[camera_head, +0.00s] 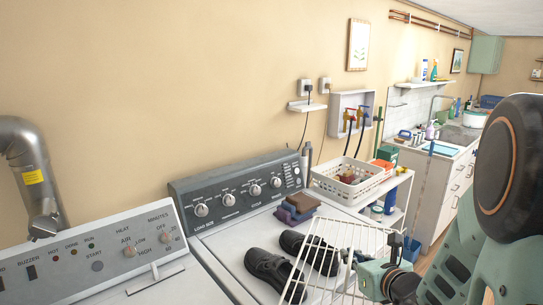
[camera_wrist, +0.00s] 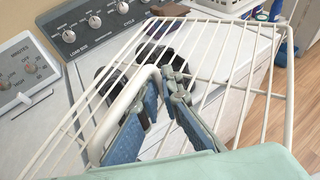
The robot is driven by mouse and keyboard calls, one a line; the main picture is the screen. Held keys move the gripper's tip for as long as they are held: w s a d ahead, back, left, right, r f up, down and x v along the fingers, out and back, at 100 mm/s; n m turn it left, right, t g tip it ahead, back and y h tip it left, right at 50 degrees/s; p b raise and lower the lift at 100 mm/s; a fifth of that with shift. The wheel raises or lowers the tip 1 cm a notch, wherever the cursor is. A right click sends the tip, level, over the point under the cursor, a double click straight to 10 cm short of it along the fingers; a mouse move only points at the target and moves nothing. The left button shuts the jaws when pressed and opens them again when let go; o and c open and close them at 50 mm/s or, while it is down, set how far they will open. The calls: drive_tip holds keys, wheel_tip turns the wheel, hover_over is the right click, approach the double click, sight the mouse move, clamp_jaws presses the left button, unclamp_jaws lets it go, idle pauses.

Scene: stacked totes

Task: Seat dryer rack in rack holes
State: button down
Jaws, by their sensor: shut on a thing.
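The dryer rack (camera_head: 338,232) is a white wire frame with parallel bars, held up in front of the washer. It fills much of the wrist view (camera_wrist: 215,17). My gripper (camera_head: 378,272) is at its right side and is shut on it. In the wrist view my gripper (camera_wrist: 166,88) has its fingers close about a thick bent wire of the rack. The dryer (camera_head: 133,248), with HEAT and MINUTES knobs, stands at the lower left, and its panel edge also shows in the wrist view (camera_wrist: 22,62). The rack holes are not visible in either view.
A washer (camera_head: 247,194) stands right of the dryer. Black shoes (camera_head: 268,268) and folded cloths (camera_head: 296,208) lie on it, behind the rack. A white cart (camera_head: 386,186) with a basket (camera_head: 352,187) stands further right. A grey duct (camera_head: 33,172) rises behind the dryer.

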sight(331, 251)
drive_tip(key=shift+w+a+f+m+h, duration=0.2)
drive_tip(key=shift+w+a+f, duration=0.15)
drive_tip(key=shift+w+f, duration=0.15)
drive_tip(key=shift+w+a+f+m+h, duration=0.2)
drive_tip(key=shift+w+a+f, duration=0.15)
drive_tip(key=shift+w, duration=0.25)
drive_tip(key=shift+w+a+h, duration=0.2)
drive_tip(key=shift+w+h, duration=0.1)
drive_tip(key=shift+w, duration=0.15)
drive_tip(key=shift+w+a+r+m+t, duration=0.15)
drive_tip(key=shift+w+a+m+t, duration=0.2)
drive_tip(key=shift+w+m, duration=0.1)
drive_tip(key=shift+w+a+r+h, duration=0.4)
drive_tip(key=shift+w+a+r, duration=0.25)
drive_tip(key=shift+r, duration=0.1)
drive_tip(key=shift+m+h, duration=0.3)
drive_tip(key=shift+m, duration=0.05)
drive_tip(key=a+r, duration=0.1)
drive_tip(key=w+a+r, duration=0.1)
drive_tip(key=r, duration=0.1)
drive_tip(key=shift+w+r, duration=0.15)
drive_tip(key=shift+w+a+r, duration=0.15)
drive_tip(key=shift+a+r, duration=0.15)
drive_tip(key=shift+r, duration=0.35)
idle(0.5)
